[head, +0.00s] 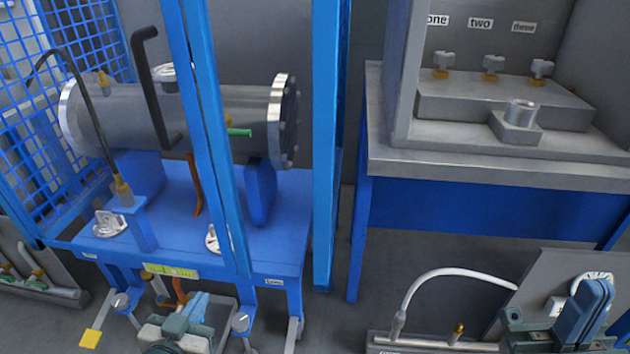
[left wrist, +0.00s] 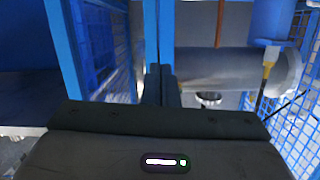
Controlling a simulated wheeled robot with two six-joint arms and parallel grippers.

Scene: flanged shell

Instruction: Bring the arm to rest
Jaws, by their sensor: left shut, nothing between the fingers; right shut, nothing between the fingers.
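My left gripper (head: 199,300) is low in the head view, in front of the blue stand. Its fingers are together and empty; they also show closed in the left wrist view (left wrist: 160,72). My right gripper (head: 597,290) is at the lower right corner, fingers together and empty, in front of a grey panel. The grey flanged shell (head: 230,105) lies horizontally on the blue stand (head: 185,190), behind a blue post. The shell also shows beyond my left fingers in the left wrist view (left wrist: 215,68). Both grippers appear apart from it.
Blue posts (head: 325,150) and a blue mesh fence (head: 50,130) stand around the shell. A grey-topped bench (head: 480,165) with valves labelled one, two, three is at the right. A white hose (head: 450,273) arches from a fitting near my right gripper. Open floor lies under the bench.

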